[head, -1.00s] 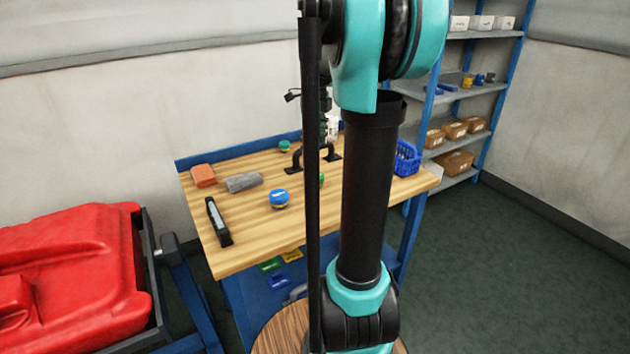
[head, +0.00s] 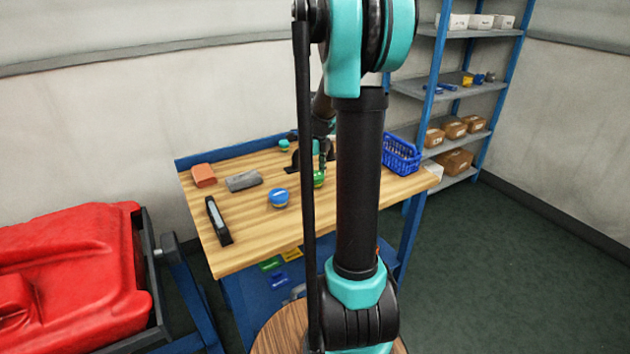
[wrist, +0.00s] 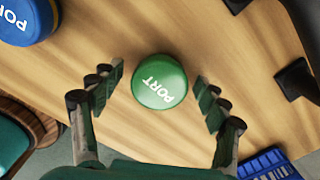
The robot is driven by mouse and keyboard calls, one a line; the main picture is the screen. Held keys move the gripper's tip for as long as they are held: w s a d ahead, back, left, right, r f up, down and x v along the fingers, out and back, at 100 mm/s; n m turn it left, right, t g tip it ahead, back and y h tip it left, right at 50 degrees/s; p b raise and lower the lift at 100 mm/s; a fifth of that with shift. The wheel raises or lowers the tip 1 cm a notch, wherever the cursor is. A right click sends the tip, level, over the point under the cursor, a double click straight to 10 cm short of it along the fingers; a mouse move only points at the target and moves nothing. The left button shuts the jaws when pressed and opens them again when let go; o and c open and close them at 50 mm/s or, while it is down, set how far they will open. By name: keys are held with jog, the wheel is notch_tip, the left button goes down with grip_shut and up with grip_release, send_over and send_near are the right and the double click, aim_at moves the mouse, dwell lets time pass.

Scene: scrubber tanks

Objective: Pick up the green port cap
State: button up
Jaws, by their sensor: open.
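The green port cap (wrist: 159,82) is round with white "PORT" lettering on top. In the wrist view it sits on the wooden table between the two spread fingers of my gripper (wrist: 158,92), with a gap on each side. My gripper is open and empty. In the head view the green port cap (head: 319,179) shows beside my arm's column, and my gripper (head: 322,163) is just above it, partly hidden. A blue port cap (head: 279,197) stands to the left on the table; it also shows at the upper left of the wrist view (wrist: 25,20).
The wooden table (head: 250,235) also holds an orange block (head: 203,175), a grey block (head: 243,181), a black tool (head: 218,220), a teal cap (head: 284,145) and a blue basket (head: 401,155). Black handle-like brackets (wrist: 297,80) stand near the gripper. Shelves (head: 470,85) stand at the right.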

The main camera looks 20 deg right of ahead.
aim_at(315, 175)
jog(key=shift+f, duration=0.1)
jog(key=c, duration=1.1)
jog(key=shift+o, duration=0.2)
notch_tip(315, 175, up, 20)
